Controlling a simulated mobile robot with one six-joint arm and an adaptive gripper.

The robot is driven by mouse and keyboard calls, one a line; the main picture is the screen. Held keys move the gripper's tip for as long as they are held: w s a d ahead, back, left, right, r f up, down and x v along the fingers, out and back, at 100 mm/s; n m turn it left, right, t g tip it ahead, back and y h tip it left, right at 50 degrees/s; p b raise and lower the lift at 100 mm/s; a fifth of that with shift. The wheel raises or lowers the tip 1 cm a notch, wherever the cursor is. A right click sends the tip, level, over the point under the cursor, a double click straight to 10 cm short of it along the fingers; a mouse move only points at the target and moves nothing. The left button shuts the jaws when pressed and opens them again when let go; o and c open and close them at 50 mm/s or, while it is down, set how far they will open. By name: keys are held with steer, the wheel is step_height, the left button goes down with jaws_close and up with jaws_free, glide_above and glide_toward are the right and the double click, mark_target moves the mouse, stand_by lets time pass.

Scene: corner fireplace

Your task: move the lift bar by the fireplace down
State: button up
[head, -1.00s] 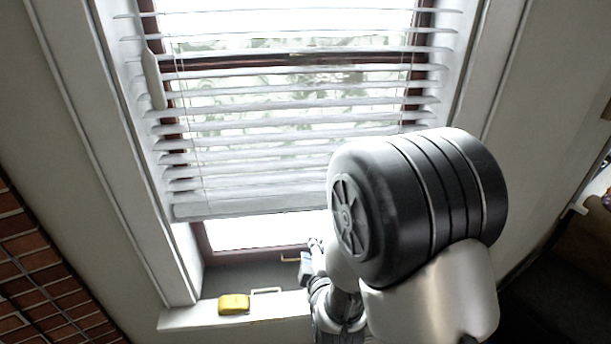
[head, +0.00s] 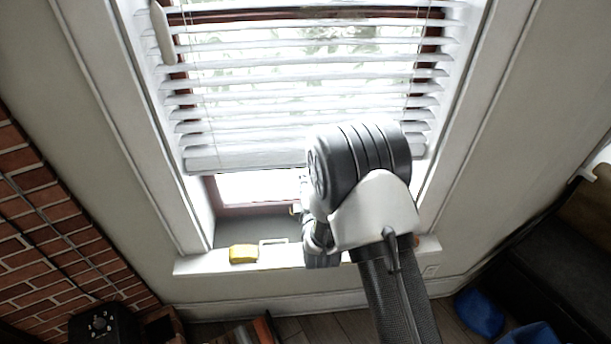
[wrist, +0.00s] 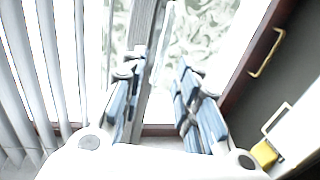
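The blind's pale bottom bar (head: 245,160) hangs level across the window in the head view, with an open strip of glass below it. I take it as the lift bar. In the wrist view a grey bar (wrist: 148,45), probably this one, runs lengthwise between my fingers, nearer the left finger. My gripper (wrist: 157,72) is open, with a clear gap on the bar's right. Whether a finger touches it I cannot tell. In the head view my arm hides most of the gripper and the bar's right part.
The white sill (head: 210,265) bears a yellow block (head: 243,254) and a pale bar handle (head: 273,241). Brickwork (head: 40,220) stands at left. Blue objects (head: 480,312) lie on the floor at right.

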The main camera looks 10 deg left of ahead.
steer(key=shift+x, duration=2.75)
steer(key=shift+c, duration=0.4)
jaws_close()
